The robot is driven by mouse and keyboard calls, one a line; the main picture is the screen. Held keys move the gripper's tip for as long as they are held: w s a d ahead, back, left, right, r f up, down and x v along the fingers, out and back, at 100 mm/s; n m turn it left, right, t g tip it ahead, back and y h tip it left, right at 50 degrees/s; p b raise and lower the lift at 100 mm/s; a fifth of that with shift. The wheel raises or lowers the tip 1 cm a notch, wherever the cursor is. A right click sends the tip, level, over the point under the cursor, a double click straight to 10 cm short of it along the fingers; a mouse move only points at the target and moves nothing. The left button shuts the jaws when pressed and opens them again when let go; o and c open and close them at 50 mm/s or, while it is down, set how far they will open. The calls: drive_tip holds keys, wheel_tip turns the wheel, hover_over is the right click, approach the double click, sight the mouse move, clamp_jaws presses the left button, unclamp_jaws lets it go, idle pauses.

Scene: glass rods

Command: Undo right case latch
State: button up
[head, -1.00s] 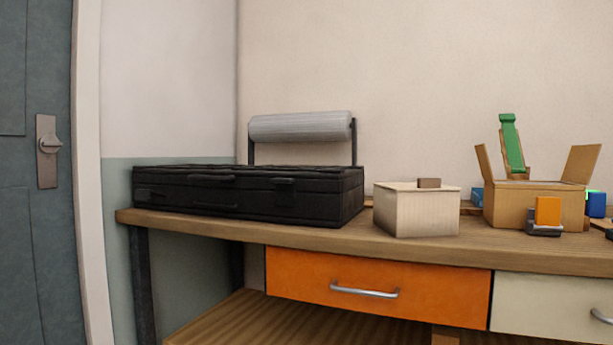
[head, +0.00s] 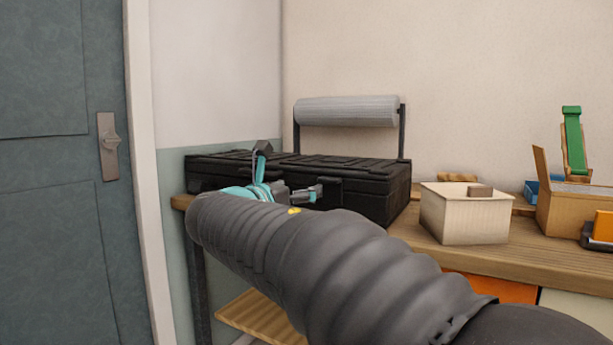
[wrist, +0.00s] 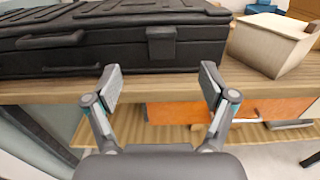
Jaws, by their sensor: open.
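The black case (head: 360,188) lies closed on the workbench, against the wall corner. In the wrist view the case (wrist: 195,50) fills the upper left, its front face toward me. The right latch (wrist: 161,42) is a dark block near the right end of that face, and it looks closed. A handle-like bar (wrist: 50,40) shows farther left. My gripper (wrist: 157,84) is open and empty in front of the case, with the latch above the gap between its fingertips. In the head view my gripper (head: 288,172) is at the case front, and my arm hides part of the case.
A cream box (head: 463,215) stands on the workbench (head: 465,255) right of the case. An open cardboard box (head: 570,215) stands farther right. A grey roll (head: 347,111) on a stand is behind the case. An orange drawer (wrist: 185,112) is below the bench top.

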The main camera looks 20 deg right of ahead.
sight(327, 180)
drive_tip(key=x, duration=1.3)
drive_tip(key=shift+w+d+p, duration=0.1)
drive_tip(key=shift+d+p, duration=0.05)
drive_tip(key=shift+p, duration=0.15)
clamp_jaws()
drive_tip(key=shift+f, duration=0.15)
